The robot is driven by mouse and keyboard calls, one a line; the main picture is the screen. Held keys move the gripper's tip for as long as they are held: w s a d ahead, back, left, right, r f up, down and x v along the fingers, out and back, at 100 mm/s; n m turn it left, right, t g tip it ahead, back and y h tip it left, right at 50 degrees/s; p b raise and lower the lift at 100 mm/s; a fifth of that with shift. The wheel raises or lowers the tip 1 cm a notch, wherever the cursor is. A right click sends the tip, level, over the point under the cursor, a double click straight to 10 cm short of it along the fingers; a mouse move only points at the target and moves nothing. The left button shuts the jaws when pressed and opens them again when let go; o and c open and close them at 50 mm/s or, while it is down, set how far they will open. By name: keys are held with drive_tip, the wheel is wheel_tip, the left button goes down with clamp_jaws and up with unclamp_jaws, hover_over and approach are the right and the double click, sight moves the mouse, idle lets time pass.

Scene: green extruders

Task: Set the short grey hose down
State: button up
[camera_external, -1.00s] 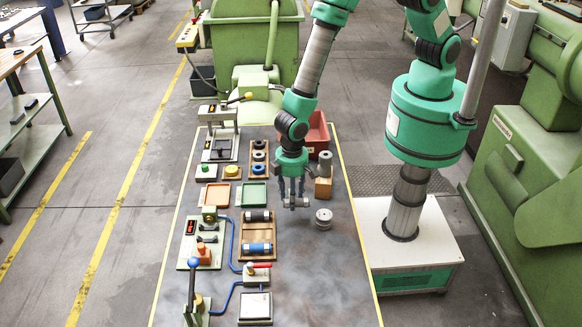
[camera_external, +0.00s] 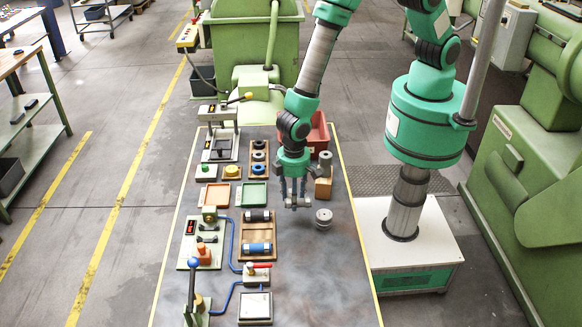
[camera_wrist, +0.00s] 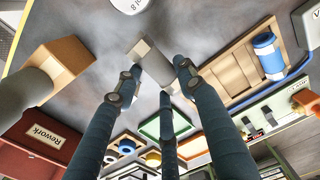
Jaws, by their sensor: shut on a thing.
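My gripper (camera_external: 297,202) has its fingers closed around the short grey hose (camera_wrist: 150,56), which lies crosswise between the fingertips in the wrist view. In the external view the hose is small and partly hidden by the fingers. The gripper points down over the bare table, just right of the wooden hose tray (camera_external: 272,228). That tray also shows in the wrist view (camera_wrist: 238,62). A black hose (camera_external: 258,215) and a blue hose (camera_external: 257,249) lie in it. I cannot tell whether the held hose touches the table.
A round grey weight (camera_external: 323,218) stands close right of my gripper. A wooden block with a grey cylinder (camera_external: 324,162) and the red Rework bin (camera_external: 318,136) are behind. A green tray (camera_external: 254,194) lies to the left. The front right table (camera_external: 325,280) is clear.

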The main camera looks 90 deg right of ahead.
drive_tip(key=s+a+r+b, duration=0.2)
drive_tip(key=a+b, duration=0.2)
drive_tip(key=a, duration=0.4)
drive_tip(key=s+a+r+b, duration=0.2)
drive_tip(key=a+b, duration=0.3)
drive_tip(key=a, duration=0.4)
drive_tip(key=shift+s+a+r, duration=0.25)
drive_tip(key=shift+s+r, duration=0.05)
drive_tip(key=shift+f+b, duration=0.6)
drive_tip(key=shift+f, duration=2.55)
drive_tip(key=shift+f, duration=1.9)
